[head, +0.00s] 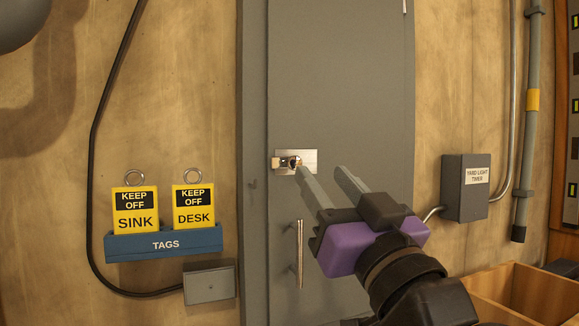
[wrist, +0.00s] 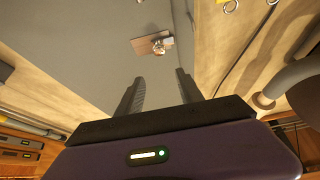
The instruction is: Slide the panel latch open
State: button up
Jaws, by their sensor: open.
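The panel latch (head: 288,162) is a small brass-coloured bolt with a dark knob on a pale metal plate (head: 310,157), fixed to the grey panel door (head: 340,75) near its left edge. In the wrist view the latch (wrist: 158,45) lies ahead of the fingers, with its plate (wrist: 142,45) beside it. My gripper (head: 324,173), purple and black with grey fingers, is open and empty. In the head view one fingertip overlaps the latch plate. In the wrist view the latch is beyond both fingertips (wrist: 158,78), apart from them.
A vertical bar handle (head: 299,253) is on the door below the latch. A blue tag holder (head: 163,243) with two yellow tags hangs left of the door, above a grey box (head: 209,284). A timer box (head: 465,188) is at right, above a wooden crate (head: 490,283).

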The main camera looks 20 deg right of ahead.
aim_at(296, 163)
jog(key=shift+n+g, duration=0.3)
jog(key=shift+g, duration=0.2)
jog(key=x, duration=0.2)
jog(key=f+p+x, duration=0.1)
jog(key=x, duration=0.2)
jog(key=p+x, duration=0.1)
jog(key=x, duration=0.2)
jog(key=shift+w+a+f, duration=0.3)
jog(key=shift+w, duration=0.05)
jog(key=shift+c, duration=0.4)
grip_shut()
